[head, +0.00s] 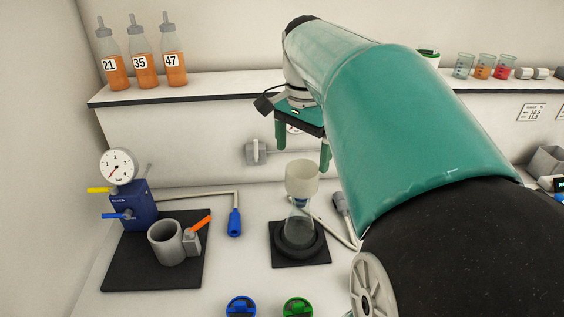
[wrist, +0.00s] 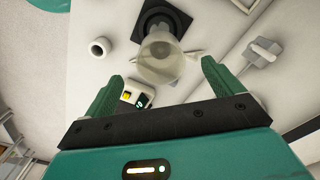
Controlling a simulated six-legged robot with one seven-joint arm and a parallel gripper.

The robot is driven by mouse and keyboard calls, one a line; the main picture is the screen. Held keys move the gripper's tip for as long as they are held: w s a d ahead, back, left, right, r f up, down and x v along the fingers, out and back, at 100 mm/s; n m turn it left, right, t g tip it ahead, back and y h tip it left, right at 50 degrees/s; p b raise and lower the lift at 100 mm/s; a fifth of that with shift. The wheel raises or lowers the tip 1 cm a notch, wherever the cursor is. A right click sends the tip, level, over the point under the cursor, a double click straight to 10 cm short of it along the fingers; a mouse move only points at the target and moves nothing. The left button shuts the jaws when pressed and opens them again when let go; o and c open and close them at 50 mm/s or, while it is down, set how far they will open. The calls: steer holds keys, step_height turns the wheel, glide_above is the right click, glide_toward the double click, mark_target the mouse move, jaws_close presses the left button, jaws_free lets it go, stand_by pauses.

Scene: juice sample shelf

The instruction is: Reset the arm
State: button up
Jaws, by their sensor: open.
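My gripper (head: 302,147) hangs from my green arm in the middle of the head view, above and behind the funnel flask. Its two green fingers point down and are spread apart with nothing between them. In the wrist view, the open fingers (wrist: 160,88) frame the pale funnel (wrist: 160,62), which is apart from them and farther off. In the head view, the funnel (head: 302,178) sits on a glass flask (head: 299,222) standing in a black ring on a dark mat. My arm covers the right middle of the head view.
The shelf (head: 200,89) bears bottles labelled 21, 35 and 47 (head: 143,62) at left and small beakers (head: 484,66) at right. A blue gauge device (head: 127,207) and grey cup (head: 165,243) stand at left. Blue (head: 241,307) and green (head: 298,307) round items lie in front.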

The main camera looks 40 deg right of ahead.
step_height(320, 180, up, 4)
steer(key=shift+r, duration=0.1)
steer(key=s+a+f+n+t, duration=0.2)
steer(key=a+f+n, duration=0.5)
steer(key=a, duration=0.4)
steer(key=s+a+f+n+t, duration=0.2)
steer(key=a+f+n+t, duration=0.1)
steer(key=a+f+n, duration=0.4)
steer(key=a+n, duration=0.2)
steer(key=a, duration=0.2)
steer(key=shift+s+a+n+t, duration=0.15)
steer(key=shift+s+n+t, duration=0.15)
